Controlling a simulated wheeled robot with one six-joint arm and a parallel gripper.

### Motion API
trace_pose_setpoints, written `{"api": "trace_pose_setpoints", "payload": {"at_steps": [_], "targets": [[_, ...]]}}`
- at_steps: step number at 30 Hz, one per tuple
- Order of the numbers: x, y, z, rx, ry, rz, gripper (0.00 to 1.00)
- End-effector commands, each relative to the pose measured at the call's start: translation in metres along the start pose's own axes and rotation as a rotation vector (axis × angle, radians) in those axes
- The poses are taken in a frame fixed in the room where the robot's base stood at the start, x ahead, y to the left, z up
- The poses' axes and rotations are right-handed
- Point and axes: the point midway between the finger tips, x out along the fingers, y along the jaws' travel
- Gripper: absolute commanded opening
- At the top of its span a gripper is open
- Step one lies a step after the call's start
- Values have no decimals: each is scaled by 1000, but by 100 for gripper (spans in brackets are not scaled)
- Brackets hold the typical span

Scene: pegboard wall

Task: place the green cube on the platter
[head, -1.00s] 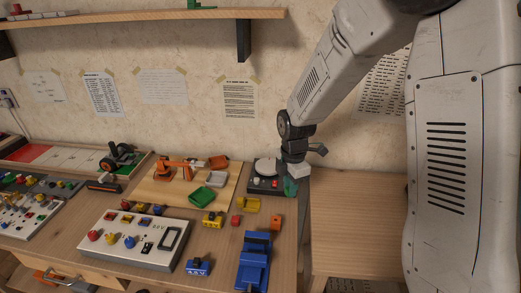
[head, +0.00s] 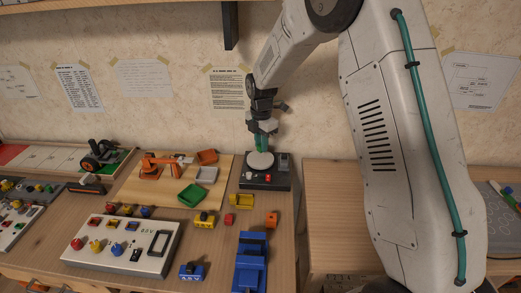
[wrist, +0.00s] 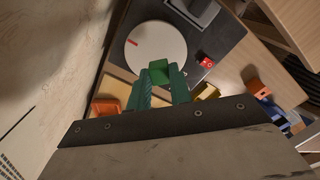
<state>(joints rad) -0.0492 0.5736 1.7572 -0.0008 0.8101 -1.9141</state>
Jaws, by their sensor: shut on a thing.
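The platter (head: 261,160) is a pale round disc on top of a dark box (head: 266,181) at the back right of the workbench. In the wrist view the platter (wrist: 152,48) has a red mark near its upper left. My gripper (head: 262,146) has green fingers and points down at the platter. In the wrist view my gripper (wrist: 160,84) is shut on the green cube (wrist: 158,69), which appears in front of the platter's lower edge. In the head view I cannot tell the cube from the green fingers, nor whether it touches the platter.
A board with a small orange arm (head: 152,168) and green (head: 193,196) and grey trays lies to the left. Yellow, red and orange blocks (head: 271,219) and a blue vise-like tool (head: 250,262) stand nearer.

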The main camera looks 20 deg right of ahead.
Motion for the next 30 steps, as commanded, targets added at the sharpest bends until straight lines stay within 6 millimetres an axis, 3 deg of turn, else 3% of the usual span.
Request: {"api": "trace_pose_setpoints", "payload": {"at_steps": [5,12,23,24,26,30], "targets": [[4,7,3,0,0,-1,0],[34,6,3,0,1,-3,0],[39,7,3,0,0,-1,0],[39,7,3,0,0,0,23],[39,7,3,0,0,0,40],[39,7,3,0,0,0,42]]}}
